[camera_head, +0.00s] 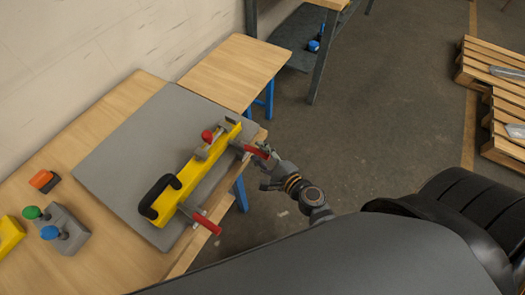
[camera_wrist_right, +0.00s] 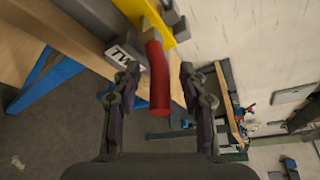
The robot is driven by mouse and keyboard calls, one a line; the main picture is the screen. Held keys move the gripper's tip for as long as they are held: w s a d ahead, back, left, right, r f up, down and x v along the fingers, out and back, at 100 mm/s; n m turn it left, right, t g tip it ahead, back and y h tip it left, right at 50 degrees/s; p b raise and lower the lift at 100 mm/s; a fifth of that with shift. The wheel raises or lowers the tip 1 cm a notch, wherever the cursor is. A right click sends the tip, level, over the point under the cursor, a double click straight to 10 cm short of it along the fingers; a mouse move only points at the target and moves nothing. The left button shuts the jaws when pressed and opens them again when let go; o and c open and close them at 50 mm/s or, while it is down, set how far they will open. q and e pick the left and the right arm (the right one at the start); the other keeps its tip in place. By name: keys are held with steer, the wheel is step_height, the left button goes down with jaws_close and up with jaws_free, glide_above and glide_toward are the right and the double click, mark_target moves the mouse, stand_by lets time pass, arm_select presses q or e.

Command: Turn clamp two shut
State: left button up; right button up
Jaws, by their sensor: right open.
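The clamp with the red handle (camera_head: 255,151) is at the far right end of the yellow fixture (camera_head: 185,182). A second red clamp handle (camera_head: 207,223) sticks out near the front end of the fixture. My left gripper is not in view.
The fixture sits on a grey mat (camera_head: 125,150) on a wooden table (camera_head: 85,125). It has a black handle (camera_head: 158,196) and a red knob (camera_head: 207,136). A grey block (camera_head: 72,218) with green and blue knobs and an orange block (camera_head: 44,180) stand left.

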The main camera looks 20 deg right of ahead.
steer(key=v, duration=1.2)
steer(key=s+d+f+n+g+h, duration=0.1)
steer(key=s+f+n+g, duration=0.15)
steer(key=f, duration=0.75)
steer(key=s+d+f+n+g, duration=0.2)
steer(key=f+n, duration=0.2)
steer(key=f, duration=0.5)
steer(key=s+d+f+n+g+h, duration=0.1)
steer(key=s+f+n+g, duration=0.2)
steer(key=f, duration=0.7)
steer(key=s+d+f+n+g+h, duration=0.2)
steer(key=s+d+f+n+g, duration=0.1)
steer(key=s+f+n, duration=0.2)
steer(key=s+d+f+n+g+h, duration=0.1)
steer(key=s+d+f+n+g, duration=0.2)
steer(key=s+f+n, duration=0.3)
step_height(320, 180, down, 4)
steer(key=shift+s+d+f+h, duration=0.25)
steer(key=shift+s+d+h, duration=0.2)
steer(key=shift+s, duration=0.7)
steer(key=shift+n, duration=0.25)
